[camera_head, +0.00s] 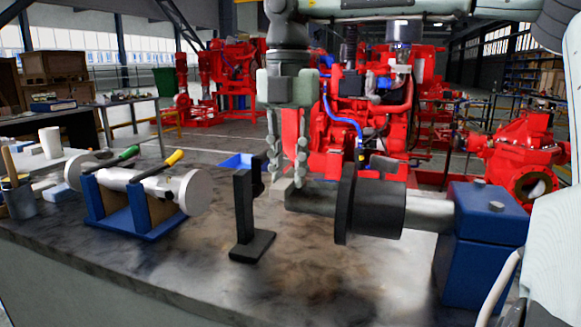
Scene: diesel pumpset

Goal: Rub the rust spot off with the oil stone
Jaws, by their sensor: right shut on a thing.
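My right gripper (287,172) comes down from above in the middle of the view, fingers pointing down. It is shut on a small pale-grey piece (280,184), probably the oil stone, mostly hidden by the fingers. The fingertips are at the left end of a grey shaft (428,212); I cannot tell whether the piece touches it. The shaft carries a black flanged coupling (376,208) and runs into a blue bearing block (492,222). I cannot make out the rust spot clearly. My left gripper is not in view.
A black upright stand (244,212) is left of the shaft end. A blue cradle (128,219) holds a metal cylinder (187,192) and two handled tools further left. A tool cup (18,198) stands at the far left. The stained bench front (330,285) is clear.

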